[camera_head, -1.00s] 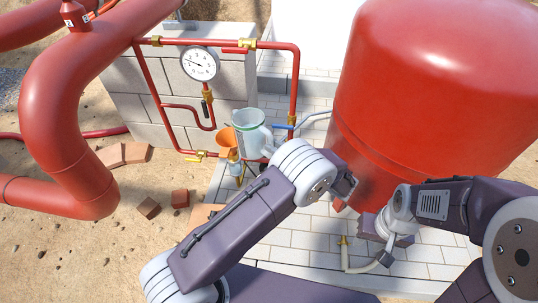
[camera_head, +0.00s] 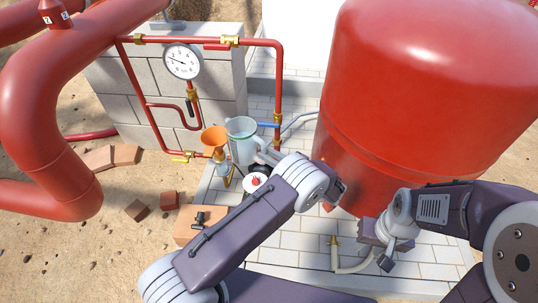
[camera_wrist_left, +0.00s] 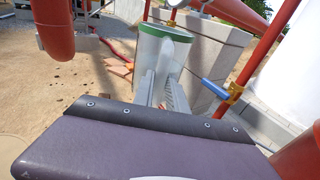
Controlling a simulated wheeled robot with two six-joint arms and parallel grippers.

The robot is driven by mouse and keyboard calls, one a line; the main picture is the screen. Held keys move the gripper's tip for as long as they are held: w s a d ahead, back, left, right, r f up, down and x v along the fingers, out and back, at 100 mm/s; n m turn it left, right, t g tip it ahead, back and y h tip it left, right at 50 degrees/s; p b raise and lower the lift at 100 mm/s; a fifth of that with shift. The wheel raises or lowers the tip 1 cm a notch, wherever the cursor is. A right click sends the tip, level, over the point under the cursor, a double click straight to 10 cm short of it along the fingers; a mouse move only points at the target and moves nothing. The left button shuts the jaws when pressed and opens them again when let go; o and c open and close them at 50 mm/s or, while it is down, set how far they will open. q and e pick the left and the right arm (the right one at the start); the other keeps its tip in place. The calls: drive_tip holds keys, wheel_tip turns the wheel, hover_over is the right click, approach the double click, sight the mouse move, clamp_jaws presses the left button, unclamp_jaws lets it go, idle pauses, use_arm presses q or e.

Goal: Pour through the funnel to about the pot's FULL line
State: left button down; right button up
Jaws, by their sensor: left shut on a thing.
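A pale translucent jug (camera_head: 241,143) with a green rim stands out just right of the orange funnel (camera_head: 215,141) in the head view. The jug looks nearly upright, and its level inside cannot be made out. My left gripper (camera_wrist_left: 162,88) is shut on the jug, seen at its near side in the left wrist view (camera_wrist_left: 160,52). In the head view my left wrist partly hides the hold. A small pale vessel (camera_head: 222,167), perhaps the pot, shows under the funnel; no FULL line is readable. My right gripper (camera_head: 384,247) is low at the right, its jaws unclear.
Red pipes with a gauge (camera_head: 183,61) stand behind the jug. A large red tank (camera_head: 425,90) fills the right.

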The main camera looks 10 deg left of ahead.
sight(254, 143)
use_arm(q)
drive_tip(key=w+a+h+p, duration=0.1)
drive_tip(key=p, duration=0.1)
drive_tip(key=a+r+g+h+p, duration=0.1)
drive_tip(key=a+p, duration=0.1)
drive_tip(key=w+a+r+h+p, duration=0.1)
drive_tip(key=a+p, duration=0.1)
drive_tip(key=shift+w+a+r+g+p, duration=0.1)
drive_tip(key=shift+w+a+g+p, duration=0.2)
drive_tip(key=shift+w+p, duration=0.1)
drive_tip(key=h+p, duration=0.1)
drive_tip(key=p, duration=0.1)
drive_tip(key=shift+w+a+g+h+p, duration=0.1)
drive_tip(key=shift+a+g+h+p, duration=0.05)
drive_tip(key=shift+g+h+p, duration=0.2)
drive_tip(key=shift+f+g+h+p, duration=0.25)
drive_tip(key=shift+p, duration=0.15)
drive_tip(key=shift+f, duration=0.15)
